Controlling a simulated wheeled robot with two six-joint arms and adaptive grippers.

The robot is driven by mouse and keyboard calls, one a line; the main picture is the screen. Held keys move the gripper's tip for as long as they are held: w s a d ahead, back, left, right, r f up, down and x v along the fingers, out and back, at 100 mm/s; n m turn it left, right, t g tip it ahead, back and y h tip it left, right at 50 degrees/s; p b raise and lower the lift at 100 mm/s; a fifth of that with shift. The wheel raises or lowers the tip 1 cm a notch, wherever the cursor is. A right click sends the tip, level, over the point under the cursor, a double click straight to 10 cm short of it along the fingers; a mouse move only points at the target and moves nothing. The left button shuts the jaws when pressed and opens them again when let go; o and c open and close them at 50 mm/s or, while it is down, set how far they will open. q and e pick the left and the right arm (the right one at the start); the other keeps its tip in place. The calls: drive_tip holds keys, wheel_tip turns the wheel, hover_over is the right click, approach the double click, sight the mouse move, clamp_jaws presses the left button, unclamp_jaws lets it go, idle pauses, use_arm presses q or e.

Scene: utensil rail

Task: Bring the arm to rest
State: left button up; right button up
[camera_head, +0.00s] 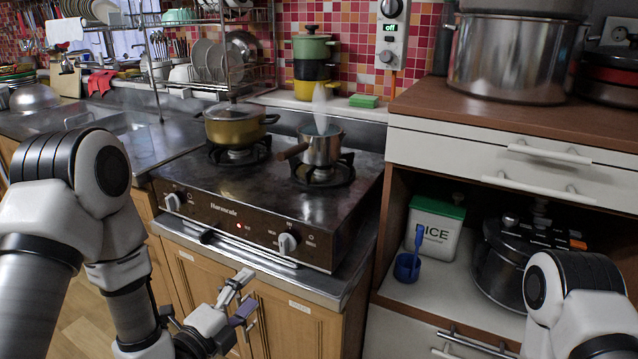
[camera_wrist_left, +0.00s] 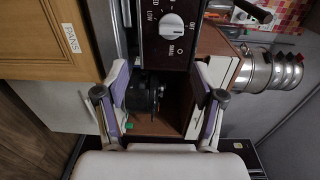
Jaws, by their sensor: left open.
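My left arm (camera_head: 120,230) comes in from the left and reaches down in front of the stove counter. My left gripper (camera_head: 241,297) is low, in front of the wooden cabinet doors (camera_head: 205,285) and below the counter edge. In the left wrist view its two pale fingers with purple pads (camera_wrist_left: 162,95) stand wide apart, with nothing between them. Part of my right arm (camera_head: 580,295) shows at the lower right in the head view. My right gripper is out of the picture.
The stove (camera_head: 270,205) carries a yellow pot (camera_head: 236,125) and a steaming small saucepan (camera_head: 322,146). Its knobs and the counter's front edge are near my left gripper.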

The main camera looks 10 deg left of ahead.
use_arm(q)
drive_tip(key=s+a+f+n+g+y, duration=0.25)
drive_tip(key=s+f+n+g, duration=0.45)
drive_tip(key=s+f, duration=0.55)
drive_tip(key=s+a+f+n+g+y, duration=0.1)
drive_tip(key=s+f+n+g+y, duration=0.2)
drive_tip(key=s+f+n+g, duration=0.9)
wheel_tip(320, 180, down, 5)
drive_tip(key=s+a+n+t, duration=0.1)
drive_tip(key=s+n+t, duration=0.1)
drive_tip(key=s+t, duration=0.1)
wheel_tip(320, 180, up, 16)
drive_tip(key=n+p, duration=0.1)
drive_tip(key=p, duration=1.5)
drive_tip(key=shift+a+n+g, duration=0.2)
drive_tip(key=shift+n+g, duration=0.1)
drive_tip(key=shift+y, duration=0.25)
drive_tip(key=shift+c, duration=0.4)
